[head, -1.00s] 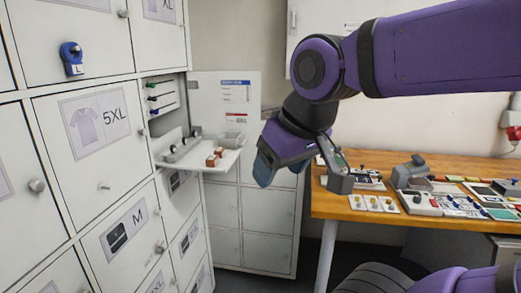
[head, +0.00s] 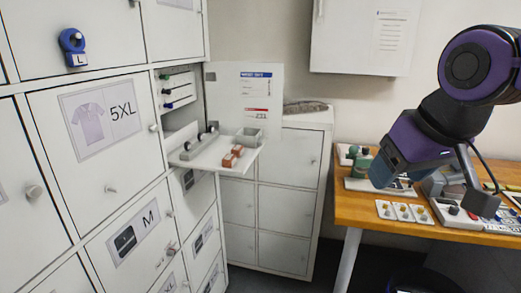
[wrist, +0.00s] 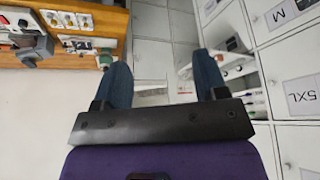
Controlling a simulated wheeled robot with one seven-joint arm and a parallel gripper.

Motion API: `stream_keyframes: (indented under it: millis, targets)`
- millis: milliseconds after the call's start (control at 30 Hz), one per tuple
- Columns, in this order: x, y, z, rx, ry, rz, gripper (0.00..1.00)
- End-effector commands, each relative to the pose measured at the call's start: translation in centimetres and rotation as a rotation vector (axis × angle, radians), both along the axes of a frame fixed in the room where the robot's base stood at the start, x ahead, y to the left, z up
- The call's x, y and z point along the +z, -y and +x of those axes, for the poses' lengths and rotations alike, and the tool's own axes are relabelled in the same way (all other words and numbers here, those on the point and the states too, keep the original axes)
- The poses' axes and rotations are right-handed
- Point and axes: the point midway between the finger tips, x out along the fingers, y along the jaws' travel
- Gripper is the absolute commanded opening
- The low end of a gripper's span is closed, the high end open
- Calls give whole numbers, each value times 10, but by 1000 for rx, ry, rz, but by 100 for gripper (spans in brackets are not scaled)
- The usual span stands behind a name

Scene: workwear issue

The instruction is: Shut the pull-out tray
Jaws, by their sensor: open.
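The pull-out tray (head: 205,160) is a white shelf standing out from an open compartment in the locker wall. It bears a grey bar-shaped handle (head: 200,138), reddish-brown blocks (head: 233,155) and a small grey box (head: 249,136). My gripper (head: 382,172) has blue fingers and is well to the right of the tray, in front of the workbench, not touching the tray. In the wrist view my gripper (wrist: 165,75) shows its two fingers spread apart with nothing between them. The tray is partly hidden there behind the finger on the right.
An open white door (head: 243,100) stands just behind the tray. Grey-white lockers (head: 95,130) fill the left side. A wooden workbench (head: 350,212) with several tools and fixtures is at the right. The floor between tray and bench looks free.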

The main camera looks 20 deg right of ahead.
Motion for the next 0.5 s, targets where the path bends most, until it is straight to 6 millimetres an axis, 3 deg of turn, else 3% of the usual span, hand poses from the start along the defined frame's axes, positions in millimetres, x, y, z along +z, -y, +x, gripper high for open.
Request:
stream_keyframes:
  millis: [33,267,500]
  targets:
    - [0,0,0,0,-1,1,55]
    - [-10,-11,14,-51,-96,96,2]
    - [-33,-38,49,-196,-322,346,0]
